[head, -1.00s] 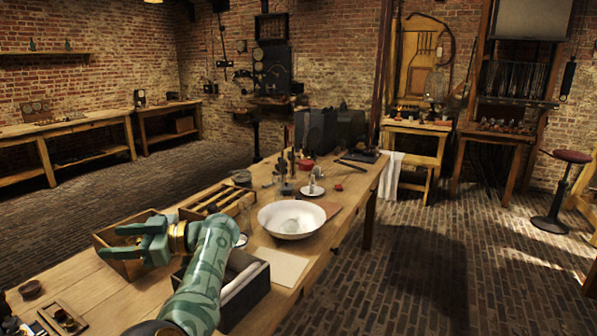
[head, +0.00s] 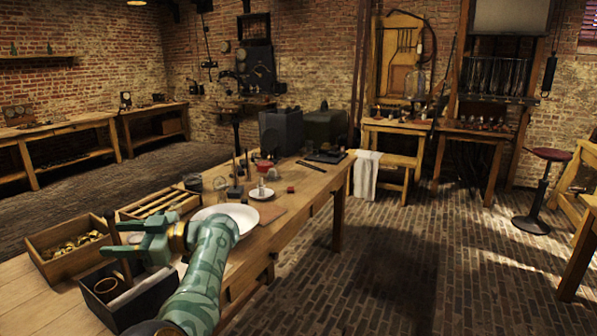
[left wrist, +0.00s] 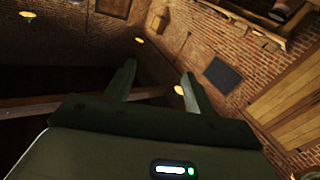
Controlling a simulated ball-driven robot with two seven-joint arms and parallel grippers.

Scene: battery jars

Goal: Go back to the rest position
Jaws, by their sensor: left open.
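My left gripper (head: 122,238) is green and open, with its two fingers pointing left in the head view. Nothing shows between its fingers. In front of the camera it overlaps the workbench (head: 300,190), and it looks raised above the bench top. In the left wrist view the two fingers (left wrist: 158,88) stand apart against the ceiling and brick walls, with no object between them. My right gripper is not in view.
A wooden box of brass parts (head: 45,265), a dark box (head: 105,312), a slotted wooden tray (head: 130,212) and a white bowl (head: 245,214) lie close around my left arm. A red stool (head: 533,222) stands at right. The brick floor (head: 400,260) right of the bench is clear.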

